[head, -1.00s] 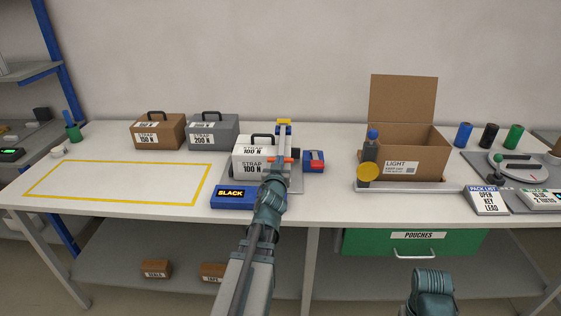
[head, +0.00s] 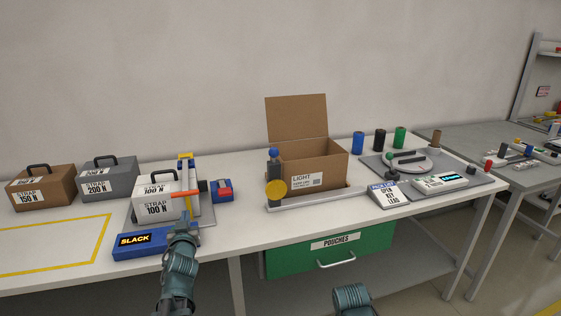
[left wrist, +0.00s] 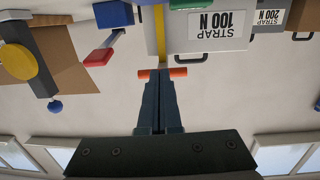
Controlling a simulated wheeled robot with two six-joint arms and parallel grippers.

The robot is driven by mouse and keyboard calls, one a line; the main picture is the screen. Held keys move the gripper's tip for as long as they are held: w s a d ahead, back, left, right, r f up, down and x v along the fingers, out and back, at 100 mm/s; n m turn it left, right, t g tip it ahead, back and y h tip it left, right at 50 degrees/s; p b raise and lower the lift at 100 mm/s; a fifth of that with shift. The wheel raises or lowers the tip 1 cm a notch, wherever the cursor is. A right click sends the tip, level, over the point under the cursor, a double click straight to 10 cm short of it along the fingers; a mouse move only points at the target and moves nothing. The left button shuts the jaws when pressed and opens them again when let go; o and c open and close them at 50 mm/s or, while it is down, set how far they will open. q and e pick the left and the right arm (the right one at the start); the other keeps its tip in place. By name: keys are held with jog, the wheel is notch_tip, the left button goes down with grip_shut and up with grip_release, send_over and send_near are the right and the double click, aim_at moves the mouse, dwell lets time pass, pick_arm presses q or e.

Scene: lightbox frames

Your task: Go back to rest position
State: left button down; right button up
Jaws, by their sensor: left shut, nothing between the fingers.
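My left gripper (head: 183,224) is in front of the white STRAP 100 N case (head: 150,208). In the left wrist view its two dark fingers (left wrist: 159,88) are together with nothing between them. An orange crossbar (head: 187,194) on the blue-and-yellow strapping post (head: 187,166) also shows just past the fingertips in the left wrist view (left wrist: 162,72). I cannot tell whether the fingertips touch it. Only a teal part of my right arm shows at the bottom of the head view; its gripper is out of view.
A blue SLACK display (head: 141,244) sits at the table's front edge. A red-and-blue block (head: 222,190) is right of the case. An open LIGHT carton (head: 318,170), a PACK LIST sign (head: 388,196) and several cylinders stand further right. A green POUCHES drawer (head: 335,250) is below the tabletop.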

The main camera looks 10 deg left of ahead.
pick_arm(q)
jog(key=s+d+f+m+g+h+p, duration=0.2)
jog(key=d+f+g+h+p, duration=0.15)
jog(key=d, duration=0.85)
jog(key=s+d+f+m+g+h+p, duration=0.2)
jog(key=d+f+g+p, duration=0.25)
jog(key=d, duration=0.65)
jog(key=s+d+f+m+g+h+p, duration=0.1)
jog(key=s+d+m+g+p, duration=0.2)
jog(key=s+d, duration=1.2)
jog(key=m+g, duration=0.2)
jog(key=g, duration=0.2)
jog(key=shift+s+d, duration=0.25)
jog(key=shift+d, duration=0.05)
jog(key=shift+a+f, duration=0.1)
